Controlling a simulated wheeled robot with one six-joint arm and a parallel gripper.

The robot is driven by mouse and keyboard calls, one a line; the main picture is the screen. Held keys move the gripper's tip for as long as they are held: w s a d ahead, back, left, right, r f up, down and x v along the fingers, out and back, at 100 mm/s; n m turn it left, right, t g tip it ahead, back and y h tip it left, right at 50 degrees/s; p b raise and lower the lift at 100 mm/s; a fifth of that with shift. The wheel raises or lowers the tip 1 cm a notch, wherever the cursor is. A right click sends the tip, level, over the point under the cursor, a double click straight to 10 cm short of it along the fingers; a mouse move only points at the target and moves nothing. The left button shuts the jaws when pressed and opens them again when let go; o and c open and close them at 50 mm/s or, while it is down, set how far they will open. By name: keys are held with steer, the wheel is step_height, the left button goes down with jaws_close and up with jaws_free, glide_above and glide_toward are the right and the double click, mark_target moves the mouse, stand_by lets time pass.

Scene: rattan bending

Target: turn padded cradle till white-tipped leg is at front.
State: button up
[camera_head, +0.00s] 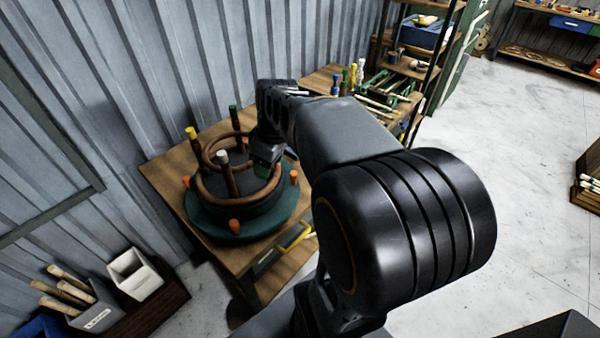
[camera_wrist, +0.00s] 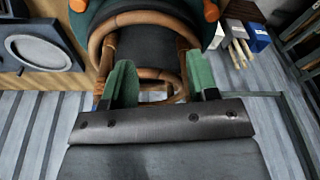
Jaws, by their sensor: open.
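The padded cradle (camera_head: 262,208) sits on a dark green round base (camera_head: 215,224) on a wooden bench. It has a black pad and brown rattan hoops. Its white-tipped leg (camera_head: 227,175) stands on the near side, left of my gripper. A yellow-tipped leg (camera_head: 194,143) is at the left and a green-tipped leg (camera_head: 235,121) at the back. My gripper (camera_head: 266,154) is over the cradle's right part, its green-padded fingers pointing down. In the wrist view my gripper (camera_wrist: 161,75) is open, with rattan hoop (camera_wrist: 145,17) and black pad between and beyond the fingers. Contact cannot be told.
Orange pegs (camera_head: 235,226) stand around the base. A yellow-handled tool (camera_head: 293,238) lies at the bench's front edge. A corrugated wall (camera_head: 100,90) rises close behind and left. A bin of wooden sticks (camera_head: 90,305) and a white box (camera_head: 134,273) stand at lower left.

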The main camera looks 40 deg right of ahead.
steer(key=w+d+f+n+y, duration=0.1)
steer(key=w+d+n, duration=0.2)
steer(key=d, duration=0.4)
steer(key=n+y+b, duration=0.1)
steer(key=n+y, duration=0.1)
steer(key=n, duration=0.2)
glide_toward(294, 172)
steer(key=x, duration=0.9)
steer(key=shift+a+f, duration=0.2)
jaws_close()
